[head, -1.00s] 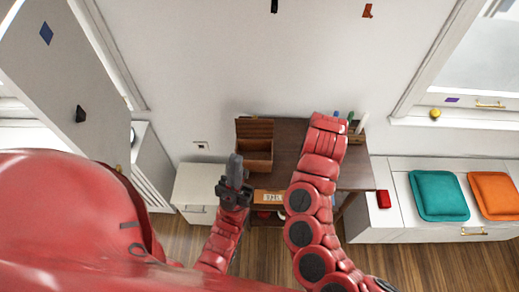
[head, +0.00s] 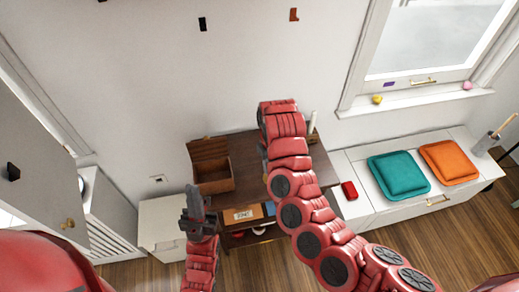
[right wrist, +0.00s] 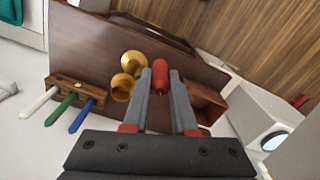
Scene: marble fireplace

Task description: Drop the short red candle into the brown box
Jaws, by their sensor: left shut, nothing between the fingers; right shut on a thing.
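The short red candle (right wrist: 158,84) shows in the right wrist view between the fingers of my right gripper (right wrist: 160,78), which is shut on it. In the head view my right arm hides this gripper and the candle. The brown box (head: 214,185) stands open on the dark table, its lid raised at the back. It also shows in the right wrist view (right wrist: 208,104), to the right of the held candle and apart from it. My left gripper (head: 196,208) is shut and empty, in front of the box and slightly left in the head view.
In the right wrist view two brass holders (right wrist: 133,62) stand on the dark table (right wrist: 95,35), left of the candle. A wooden rack (right wrist: 78,91) holds white, green and blue candles. A white bench with teal (head: 398,175) and orange (head: 448,162) cushions is at the right.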

